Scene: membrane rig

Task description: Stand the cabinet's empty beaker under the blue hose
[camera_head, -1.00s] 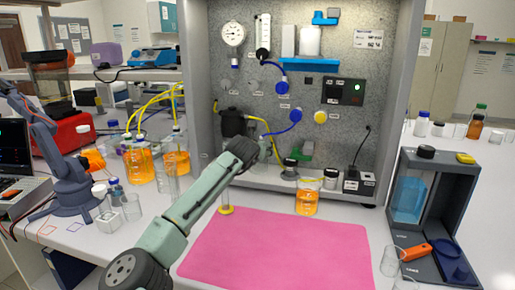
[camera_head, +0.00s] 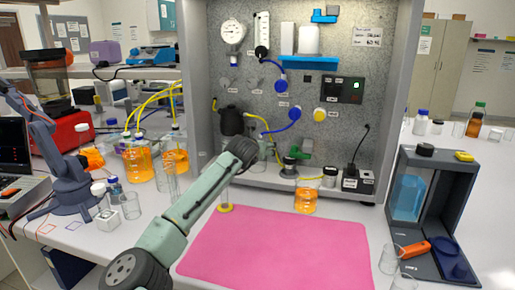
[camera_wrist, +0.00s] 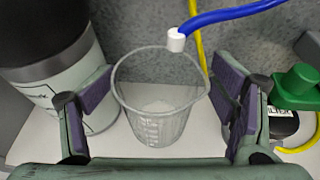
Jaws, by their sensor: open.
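The empty clear beaker (camera_wrist: 152,122) stands upright on the cabinet's white floor, between my gripper's fingers (camera_wrist: 161,93). The gripper is open, with a finger on each side of the beaker and gaps showing beside the glass. The blue hose (camera_wrist: 230,14) comes in from the upper right, and its white tip overlaps the beaker's far rim in the wrist view. I cannot tell whether the tip is exactly over the opening. In the head view the blue hose (camera_head: 279,129) runs down-left from a blue fitting, and my arm hides the gripper and part of the beaker.
A dark-topped canister (camera_wrist: 62,80) stands close left of the beaker. A green valve (camera_wrist: 296,86) and yellow tubing are at right. An orange-filled beaker (camera_head: 306,197) stands at the cabinet's front. The pink mat (camera_head: 280,250) is mostly clear, with a cylinder (camera_head: 225,198) at its back left.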

